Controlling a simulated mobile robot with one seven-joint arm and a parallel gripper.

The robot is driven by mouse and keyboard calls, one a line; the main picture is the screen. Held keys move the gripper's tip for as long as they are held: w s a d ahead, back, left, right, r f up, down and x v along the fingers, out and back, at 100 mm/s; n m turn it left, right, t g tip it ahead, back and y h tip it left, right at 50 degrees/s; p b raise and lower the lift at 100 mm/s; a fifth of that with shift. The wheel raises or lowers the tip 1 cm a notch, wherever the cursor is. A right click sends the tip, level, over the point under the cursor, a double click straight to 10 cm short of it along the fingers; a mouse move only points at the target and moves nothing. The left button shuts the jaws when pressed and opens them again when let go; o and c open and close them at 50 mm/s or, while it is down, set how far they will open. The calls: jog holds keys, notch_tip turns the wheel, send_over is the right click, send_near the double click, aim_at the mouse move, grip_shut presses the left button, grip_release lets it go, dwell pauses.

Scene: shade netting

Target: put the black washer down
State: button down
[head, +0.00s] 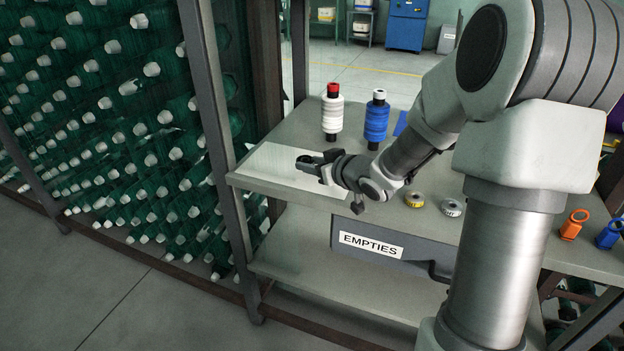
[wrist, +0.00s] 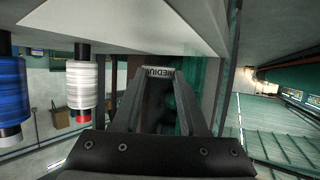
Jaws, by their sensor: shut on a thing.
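My gripper (head: 312,163) is shut on the black washer (head: 304,159), a small dark ring at its fingertips. It holds the washer over the white sheet (head: 275,168) on the table's left end. I cannot tell whether the washer touches the sheet. The white sheet shows in the upper part of the wrist view (wrist: 110,15).
A white spool (head: 332,112) and a blue spool (head: 376,120) stand behind my gripper. A grey drawer marked EMPTIES (head: 375,248) hangs below the tabletop (head: 400,178). A post (head: 215,130) rises left of the table.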

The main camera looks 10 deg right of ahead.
aim_at(312, 183)
jog(key=shift+f+b, duration=0.6)
jog(key=shift+f, duration=0.85)
jog(key=shift+f, duration=0.1)
jog(key=shift+f, duration=0.15)
jog(key=shift+c, duration=2.2)
grip_release()
jog(key=shift+r, duration=0.3)
jog(key=p+v, duration=0.4)
jog(key=v, duration=0.7)
jog(key=shift+w+p, duration=0.1)
jog(key=shift+p, duration=0.3)
jog(key=shift+s+d+r, duration=0.15)
jog(key=shift+s+d, duration=0.05)
jog(key=shift+s, duration=0.35)
